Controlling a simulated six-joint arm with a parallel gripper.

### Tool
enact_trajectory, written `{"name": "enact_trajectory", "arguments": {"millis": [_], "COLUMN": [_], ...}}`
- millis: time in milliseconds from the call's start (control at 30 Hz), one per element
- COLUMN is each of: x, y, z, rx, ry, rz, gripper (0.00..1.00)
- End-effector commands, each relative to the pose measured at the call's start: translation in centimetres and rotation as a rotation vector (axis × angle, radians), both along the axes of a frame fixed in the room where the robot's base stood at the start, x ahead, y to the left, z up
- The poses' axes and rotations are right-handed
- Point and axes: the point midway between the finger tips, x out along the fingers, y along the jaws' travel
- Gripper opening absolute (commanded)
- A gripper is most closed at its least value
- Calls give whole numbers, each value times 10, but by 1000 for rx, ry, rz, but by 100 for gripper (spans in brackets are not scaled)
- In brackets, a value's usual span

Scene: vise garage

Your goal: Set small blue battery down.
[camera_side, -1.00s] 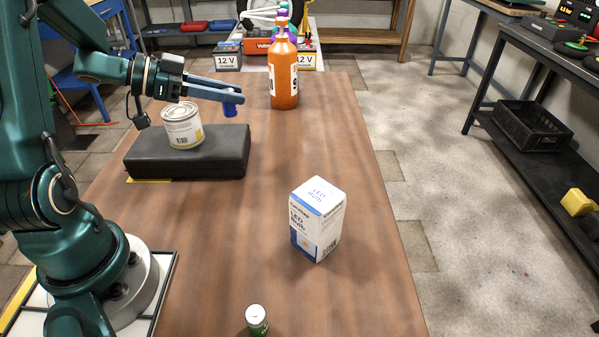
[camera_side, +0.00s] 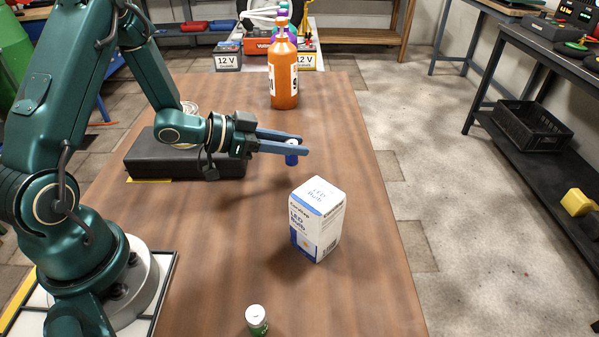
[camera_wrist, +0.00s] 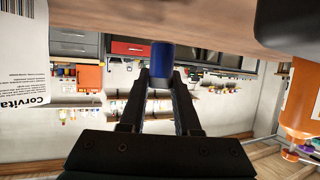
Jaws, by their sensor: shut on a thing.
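The small blue battery (camera_side: 291,158) is held upright between the fingertips of my gripper (camera_side: 298,147). In the side view it hangs above the wooden table, behind the LED bulb box. In the wrist view the blue battery (camera_wrist: 162,60) sits between the tips of the two dark fingers (camera_wrist: 160,82). My gripper is shut on it. I cannot tell exactly how high its lower end is above the table (camera_side: 230,215).
The white and blue LED bulb box (camera_side: 317,222) stands just in front of the battery. A black case (camera_side: 165,160) lies left, with a can mostly hidden behind my arm. An orange bottle (camera_side: 284,75) stands at the back. A small green battery (camera_side: 257,322) stands at the front.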

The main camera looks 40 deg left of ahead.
Motion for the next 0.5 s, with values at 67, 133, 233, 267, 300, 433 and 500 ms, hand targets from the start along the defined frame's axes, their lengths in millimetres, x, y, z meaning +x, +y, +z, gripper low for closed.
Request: {"name": "enact_trajectory", "arguments": {"millis": [67, 133, 233, 267, 300, 433, 500], "x": [0, -1, 0, 0, 0, 0, 0], "y": [0, 0, 1, 1, 1, 1, 1], "z": [-9, -17, -28, -30, -33, -37, -37], "rx": [-3, -3, -3, -2, -2, 0, 1], "ry": [5, 5, 4, 3, 2, 0, -1], "rz": [2, 1, 2, 2, 1, 1, 1], "gripper": [0, 0, 0, 0, 0, 0, 0]}}
